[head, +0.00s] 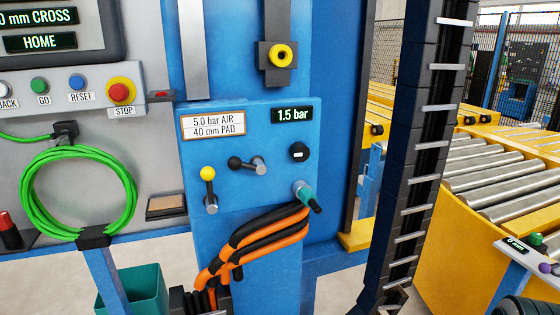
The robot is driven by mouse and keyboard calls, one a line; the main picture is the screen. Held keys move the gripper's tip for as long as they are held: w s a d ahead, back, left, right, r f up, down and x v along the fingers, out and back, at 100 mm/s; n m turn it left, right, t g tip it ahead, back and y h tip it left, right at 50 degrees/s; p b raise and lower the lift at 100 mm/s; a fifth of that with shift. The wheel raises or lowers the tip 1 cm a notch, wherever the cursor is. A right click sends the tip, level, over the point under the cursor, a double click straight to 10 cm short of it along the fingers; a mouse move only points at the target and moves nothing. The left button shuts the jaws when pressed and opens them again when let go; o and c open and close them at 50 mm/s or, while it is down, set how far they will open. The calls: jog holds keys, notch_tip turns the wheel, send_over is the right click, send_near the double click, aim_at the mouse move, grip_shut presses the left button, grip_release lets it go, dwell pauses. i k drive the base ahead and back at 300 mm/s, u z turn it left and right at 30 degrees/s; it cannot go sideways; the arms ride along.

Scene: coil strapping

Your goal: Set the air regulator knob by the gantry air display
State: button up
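The air display (292,114) is on the blue gantry panel (235,190) and reads 1.5 bar. A round black knob (298,152) with a small white mark sits just below it and appears to be the air regulator knob. A framed sign (213,125) to the left of the display reads 5.0 bar AIR, 40 mm PAD. My gripper is not in view, and nothing is touching the knob.
The panel also carries a yellow-tipped lever (209,188), a black-tipped lever (247,164) and a teal-and-black fitting (307,196). Orange and black hoses (255,240) hang below. A grey console (75,90) with buttons stands left; a black vertical chain (420,150) and roller conveyor (500,180) stand right.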

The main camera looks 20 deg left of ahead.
aim_at(299, 150)
jog(key=u, duration=1.2)
